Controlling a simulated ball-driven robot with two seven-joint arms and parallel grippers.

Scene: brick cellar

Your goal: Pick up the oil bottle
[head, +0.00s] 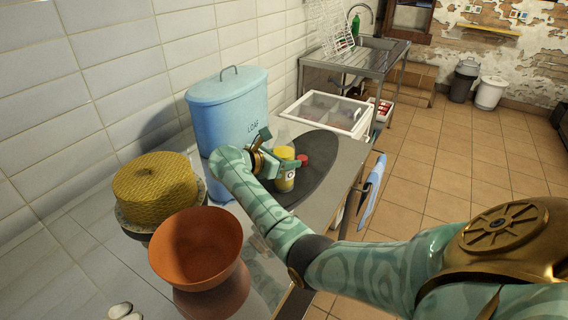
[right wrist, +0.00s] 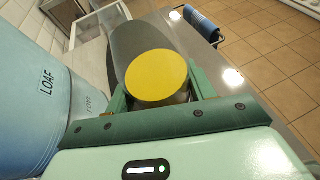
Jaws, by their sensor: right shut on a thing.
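A small bottle with a yellow cap and a pale, labelled body (head: 286,180) stands upright at the dark oval mat (head: 325,175) on the metal counter. No label that I can read says whether it is the oil bottle. My right gripper (head: 281,165) reaches it from the left and is shut on it. In the right wrist view its round yellow top (right wrist: 156,76) fills the space between the green fingers (right wrist: 160,95). I cannot tell whether its base touches the mat. My left gripper is not in view.
A red-topped item (head: 303,160) stands close behind the bottle. A blue LOAF bin (head: 228,105) stands by the wall, left of the gripper. A yellow woven-looking round thing (head: 155,188) and an orange bowl (head: 198,250) are nearer. A white-framed chest (head: 322,112) stands beyond the counter.

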